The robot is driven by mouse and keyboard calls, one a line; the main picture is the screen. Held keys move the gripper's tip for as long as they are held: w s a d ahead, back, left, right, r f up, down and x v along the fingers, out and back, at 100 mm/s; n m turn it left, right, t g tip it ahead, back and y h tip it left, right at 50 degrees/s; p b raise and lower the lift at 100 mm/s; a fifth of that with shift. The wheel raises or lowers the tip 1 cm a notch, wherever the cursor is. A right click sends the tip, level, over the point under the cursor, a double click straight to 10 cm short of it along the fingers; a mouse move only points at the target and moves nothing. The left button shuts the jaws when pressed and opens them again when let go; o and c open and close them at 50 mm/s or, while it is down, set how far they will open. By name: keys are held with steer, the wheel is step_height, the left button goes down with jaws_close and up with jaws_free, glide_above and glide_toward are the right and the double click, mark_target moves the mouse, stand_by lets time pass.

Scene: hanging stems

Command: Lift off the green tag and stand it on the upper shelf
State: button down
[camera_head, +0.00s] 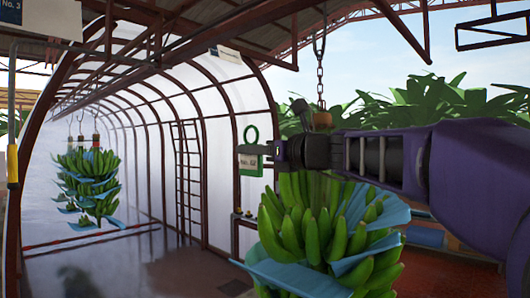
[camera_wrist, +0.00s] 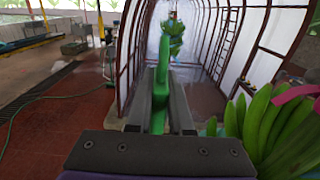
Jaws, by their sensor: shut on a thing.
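The green tag (camera_head: 250,158) has a ring at its top and a pale numbered label on its face. In the head view it is upright, left of the near banana stem (camera_head: 320,225) and its chain (camera_head: 320,80). My gripper (camera_head: 271,150) is shut on the tag's right edge. Nothing visible passes through the ring. In the wrist view the green tag (camera_wrist: 162,75) stands edge-on between the two fingers (camera_wrist: 160,108). Its lower part is partly hidden by them. I cannot clearly identify the upper shelf; a small stand with little items (camera_head: 243,218) shows behind the stem.
The near stem hangs just below my gripper, with blue sheets (camera_head: 375,210) among its fruit; a pink strip (camera_wrist: 295,94) shows there in the wrist view. Another stem (camera_head: 88,180) hangs farther left. A ladder (camera_head: 188,175) leans by the tunnel wall. Open floor lies left.

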steer(key=shift+s+a+b, duration=0.2)
steer(key=shift+s+a, duration=0.55)
steer(key=shift+s, duration=0.2)
steer(key=shift+s+a+b, duration=0.2)
steer(key=shift+s+a, duration=0.5)
steer(key=shift+s, duration=0.25)
steer(key=shift+r, duration=0.1)
